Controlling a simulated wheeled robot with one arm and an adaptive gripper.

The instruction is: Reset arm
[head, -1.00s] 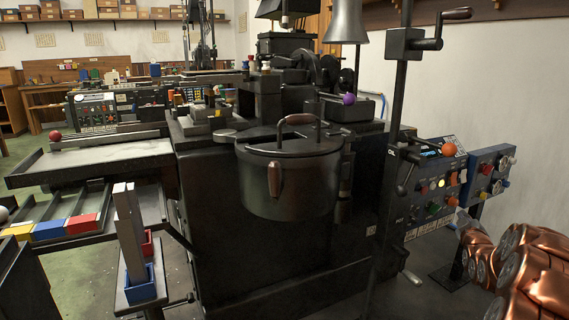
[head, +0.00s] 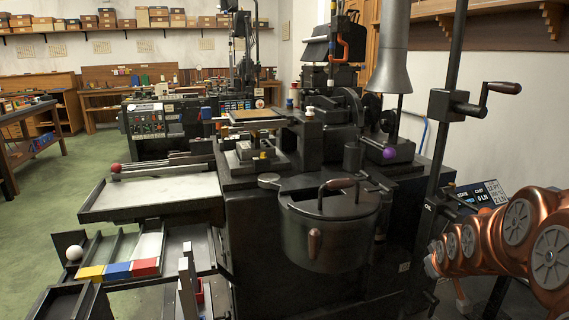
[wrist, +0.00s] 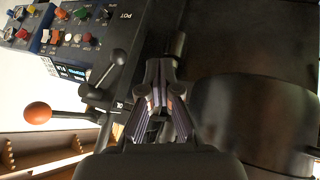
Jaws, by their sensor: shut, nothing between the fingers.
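My gripper (wrist: 161,100) is in the lower middle of the wrist view, its fingers drawn together with nothing held. A dark lever with an orange ball knob (wrist: 38,113) stands to its left, and a large dark rounded vessel is to its right. My copper-coloured arm (head: 505,235) is folded at the right edge of the head view. The gripper itself cannot be made out there.
The type caster (head: 290,230) fills the middle, with a lidded pot (head: 328,235) in front. A crank post (head: 447,120) rises between it and my arm. A control panel (wrist: 75,30) shows in the wrist view. Green floor (head: 45,215) is open at left.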

